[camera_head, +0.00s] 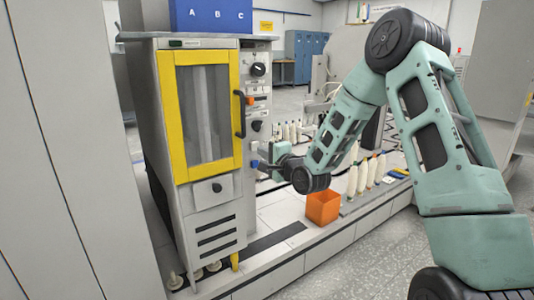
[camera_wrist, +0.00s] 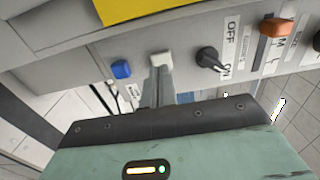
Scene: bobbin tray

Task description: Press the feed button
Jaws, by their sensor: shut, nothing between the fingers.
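The side control panel of the yellow-framed machine (camera_head: 205,110) carries a white button (camera_wrist: 160,60) and a blue button (camera_wrist: 121,69). The blue button also shows in the head view (camera_head: 255,163). My gripper (camera_wrist: 158,88) is shut and empty. In the wrist view its fingertips lie over the lower edge of the white button; whether they touch or press it I cannot tell. The blue button is just left of the fingers, clear of them. I cannot read which button is the feed button. In the head view my gripper (camera_head: 263,150) is close against the panel.
A black OFF/ON knob (camera_wrist: 208,58) and an orange switch (camera_wrist: 275,27) sit right of the white button in the wrist view. An orange bin (camera_head: 322,208) and several pale bobbins (camera_head: 362,176) stand on the platform. A blue box (camera_head: 210,17) lies on top of the machine.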

